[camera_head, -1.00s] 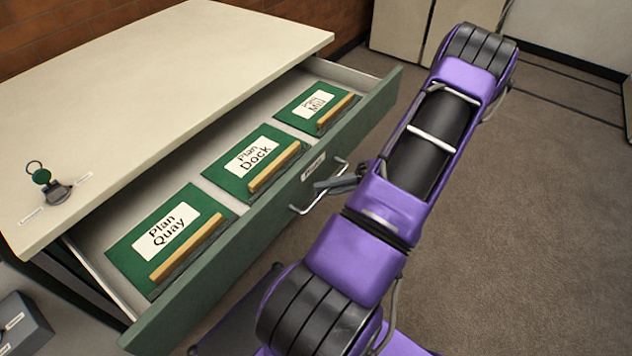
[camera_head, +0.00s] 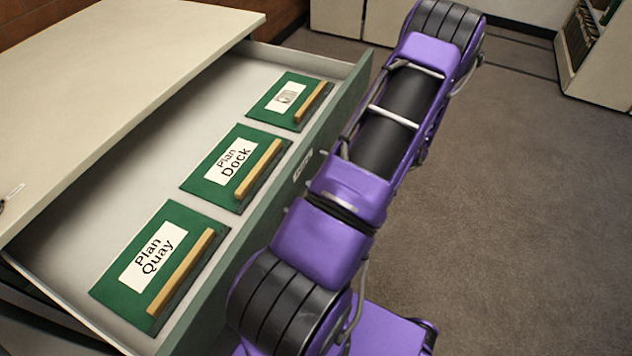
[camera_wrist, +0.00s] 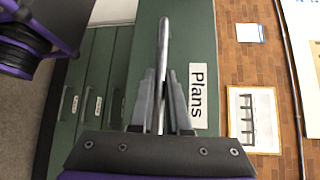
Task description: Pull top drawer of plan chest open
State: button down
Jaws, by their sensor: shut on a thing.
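The top drawer (camera_head: 62,226) of the plan chest is pulled well out, and its inside shows in the head view. Three green plans lie flat in it: Plan Quay (camera_head: 126,287), Plan Dock (camera_head: 207,184) and one at the far end (camera_head: 270,110) whose label is unclear. In the wrist view, my gripper (camera_wrist: 161,100) is shut on the metal bar handle (camera_wrist: 164,45) of the green drawer front (camera_wrist: 146,60), beside a white "Plans" label (camera_wrist: 198,92). In the head view, my arm hides the handle and my gripper.
The cream chest top (camera_head: 130,60) overhangs the drawer's back. Closed lower drawers (camera_wrist: 95,85) show in the wrist view. Carpet (camera_head: 500,200) to the right is clear up to the cream shelving (camera_head: 597,60). A framed picture (camera_wrist: 253,118) hangs on the brick wall.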

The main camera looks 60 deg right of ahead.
jog(key=c, duration=0.9)
grip_release()
jog(key=shift+d, duration=0.1)
jog(key=p+v, duration=0.1)
jog(key=v, duration=1.6)
jog(key=shift+s, duration=0.2)
jog(key=shift+d, duration=0.1)
